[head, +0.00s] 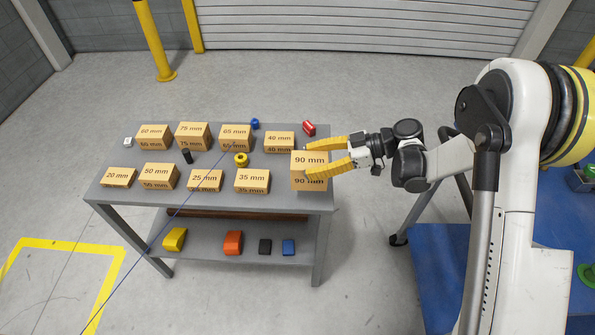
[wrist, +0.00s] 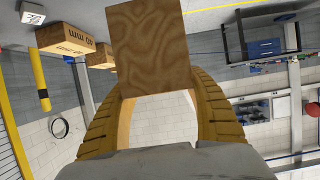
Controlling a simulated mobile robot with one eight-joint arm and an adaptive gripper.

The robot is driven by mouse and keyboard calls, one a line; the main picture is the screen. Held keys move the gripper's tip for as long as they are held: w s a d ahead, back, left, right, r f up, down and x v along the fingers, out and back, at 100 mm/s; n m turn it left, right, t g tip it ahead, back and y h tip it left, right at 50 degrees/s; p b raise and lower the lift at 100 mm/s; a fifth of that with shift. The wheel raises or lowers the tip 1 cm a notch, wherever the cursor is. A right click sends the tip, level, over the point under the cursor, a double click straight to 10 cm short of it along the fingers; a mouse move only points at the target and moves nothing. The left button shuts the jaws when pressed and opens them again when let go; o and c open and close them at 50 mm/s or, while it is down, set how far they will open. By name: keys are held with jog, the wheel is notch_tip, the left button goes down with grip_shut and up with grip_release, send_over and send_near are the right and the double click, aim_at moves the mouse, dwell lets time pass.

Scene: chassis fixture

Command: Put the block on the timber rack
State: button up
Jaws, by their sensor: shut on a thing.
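A wooden block marked "90 mm" (head: 309,184) is at the right end of a grey two-level bench (head: 215,197). My gripper (head: 309,160) reaches in from the right, its two yellow fingers shut on the block. The block (wrist: 152,45) also shows in the wrist view, between both fingers (wrist: 156,88). I cannot tell whether its underside touches the bench top. A dark brown timber-like length (head: 235,215) shows under the bench top, mostly hidden. I cannot tell which part is the timber rack.
Several other marked blocks stand in two rows, including the "40 mm" (head: 279,142) and "35 mm" (head: 252,180) blocks. A yellow roll (head: 241,160) and a red item (head: 309,128) are among them. The lower shelf holds an orange item (head: 233,243) and others. Floor left is clear.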

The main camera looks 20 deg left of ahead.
jog(key=w+a+f, duration=0.1)
jog(key=w+a+f+b, duration=0.1)
jog(key=a, duration=0.1)
jog(key=shift+w+a+f, duration=0.1)
jog(key=shift+a+f, duration=0.1)
jog(key=shift+f, duration=0.15)
notch_tip(320, 180, down, 4)
jog(key=shift+r+b, duration=0.1)
jog(key=shift+b, duration=1.05)
jog(key=shift+r, duration=0.1)
jog(key=o, duration=1.4)
jog(key=shift+d+r, duration=0.1)
jog(key=p+v, duration=0.4)
jog(key=v, duration=0.8)
jog(key=shift+p, duration=0.4)
